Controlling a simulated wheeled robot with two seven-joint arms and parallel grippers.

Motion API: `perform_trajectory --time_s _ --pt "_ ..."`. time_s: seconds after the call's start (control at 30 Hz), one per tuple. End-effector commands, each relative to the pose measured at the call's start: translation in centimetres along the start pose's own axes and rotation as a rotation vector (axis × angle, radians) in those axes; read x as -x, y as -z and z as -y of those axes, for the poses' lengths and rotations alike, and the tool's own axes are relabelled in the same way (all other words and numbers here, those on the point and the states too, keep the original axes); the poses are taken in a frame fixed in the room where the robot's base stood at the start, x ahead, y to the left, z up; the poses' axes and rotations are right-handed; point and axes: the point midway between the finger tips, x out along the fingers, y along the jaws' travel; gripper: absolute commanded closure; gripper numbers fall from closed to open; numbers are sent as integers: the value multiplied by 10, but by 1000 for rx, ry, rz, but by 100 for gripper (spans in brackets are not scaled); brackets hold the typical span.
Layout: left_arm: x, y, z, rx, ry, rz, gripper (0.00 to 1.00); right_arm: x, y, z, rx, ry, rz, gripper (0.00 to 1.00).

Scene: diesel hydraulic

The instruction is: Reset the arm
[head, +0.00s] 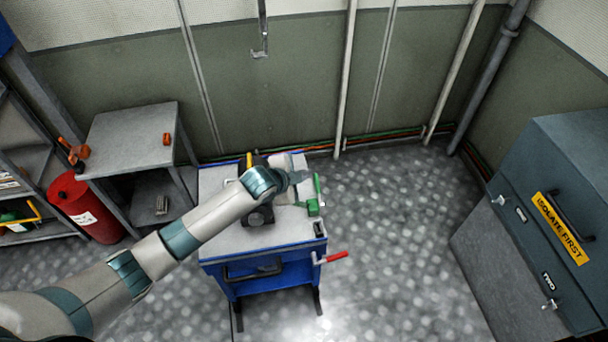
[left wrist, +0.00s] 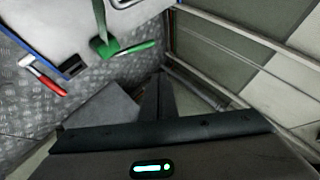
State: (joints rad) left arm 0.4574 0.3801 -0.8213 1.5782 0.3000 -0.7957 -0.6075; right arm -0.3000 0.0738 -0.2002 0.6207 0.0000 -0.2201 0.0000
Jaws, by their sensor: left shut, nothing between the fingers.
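My left arm reaches in from the left in the head view, and its gripper (head: 298,177) is over the top of a blue tool cart (head: 222,238). The fingers are small there but show as shut, with nothing held. In the left wrist view the dark gripper fingers (left wrist: 157,98) are together at the centre, and the gripper body fills the bottom. A green-handled tool (head: 314,206) stands at the cart's right edge, beside the gripper; it also shows in the left wrist view (left wrist: 105,47). My right gripper is in neither view.
A dark device (head: 260,215) sits on the cart, partly hidden by my arm. A red handle (head: 337,256) sticks out from the cart's right side. A grey table (head: 120,135) and red drum (head: 85,208) stand left. A dark cabinet (head: 550,150) stands right; floor between is clear.

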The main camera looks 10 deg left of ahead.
Motion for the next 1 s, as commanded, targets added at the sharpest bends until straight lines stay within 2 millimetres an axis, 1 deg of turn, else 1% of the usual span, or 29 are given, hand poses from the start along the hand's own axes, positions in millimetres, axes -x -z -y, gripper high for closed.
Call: perform_trajectory --time_s 0.43,0.57,0.67,0.77,0.87,0.97,1.0 --pt "0 0 0 1 0 0 100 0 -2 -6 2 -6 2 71" --pt "2 2 -7 16 -6 -1 100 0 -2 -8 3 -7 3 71" --pt "8 4 -21 53 -19 2 100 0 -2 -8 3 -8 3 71" --pt "18 7 -42 118 -40 7 100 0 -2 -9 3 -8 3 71" --pt "34 9 -69 206 -64 23 100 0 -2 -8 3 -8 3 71" --pt "56 6 -98 316 -89 51 100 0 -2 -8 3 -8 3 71" --pt "66 4 -109 364 -98 65 100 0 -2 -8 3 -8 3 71"
